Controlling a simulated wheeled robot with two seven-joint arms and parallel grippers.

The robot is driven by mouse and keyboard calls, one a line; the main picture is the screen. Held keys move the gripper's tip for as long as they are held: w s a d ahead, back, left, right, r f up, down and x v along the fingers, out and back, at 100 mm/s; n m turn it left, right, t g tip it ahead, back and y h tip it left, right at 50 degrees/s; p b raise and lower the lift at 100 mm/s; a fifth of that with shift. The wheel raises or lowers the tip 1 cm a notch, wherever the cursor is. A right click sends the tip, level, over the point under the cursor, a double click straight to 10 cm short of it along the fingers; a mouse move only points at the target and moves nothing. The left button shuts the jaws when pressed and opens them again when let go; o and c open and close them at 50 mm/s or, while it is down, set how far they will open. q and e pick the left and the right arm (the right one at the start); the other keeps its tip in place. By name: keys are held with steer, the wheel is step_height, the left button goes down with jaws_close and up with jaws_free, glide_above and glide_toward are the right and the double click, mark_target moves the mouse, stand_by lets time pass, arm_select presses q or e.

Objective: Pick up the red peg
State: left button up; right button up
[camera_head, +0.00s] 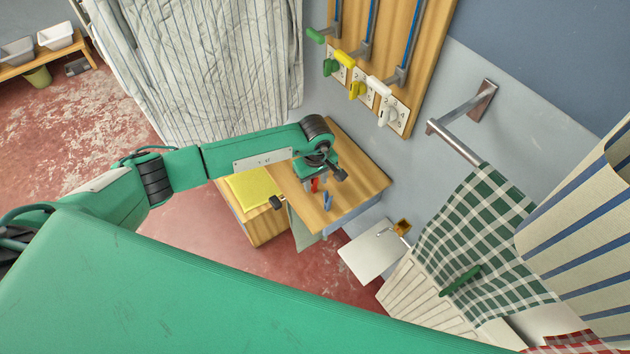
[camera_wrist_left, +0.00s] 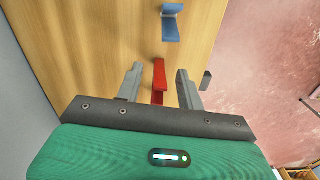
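The red peg (camera_wrist_left: 159,80) lies on the wooden table top between the two fingers of my left gripper (camera_wrist_left: 158,82) in the left wrist view. The fingers are apart, with a gap on each side of the peg. In the head view the red peg (camera_head: 315,185) shows as a small patch under my left gripper (camera_head: 309,188), largely hidden by it. A blue peg (camera_wrist_left: 171,22) stands a little beyond the red one; it also shows in the head view (camera_head: 328,201). My right gripper is not in view.
Levers with green, yellow and white handles hang on a wooden board (camera_head: 424,40) above. A checked green cloth (camera_head: 480,228) hangs at the right.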

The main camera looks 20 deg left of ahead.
arm_select(q)
steer(key=shift+f, duration=0.85)
steer(key=shift+c, duration=0.2)
jaws_close()
steer(key=shift+r, duration=0.15)
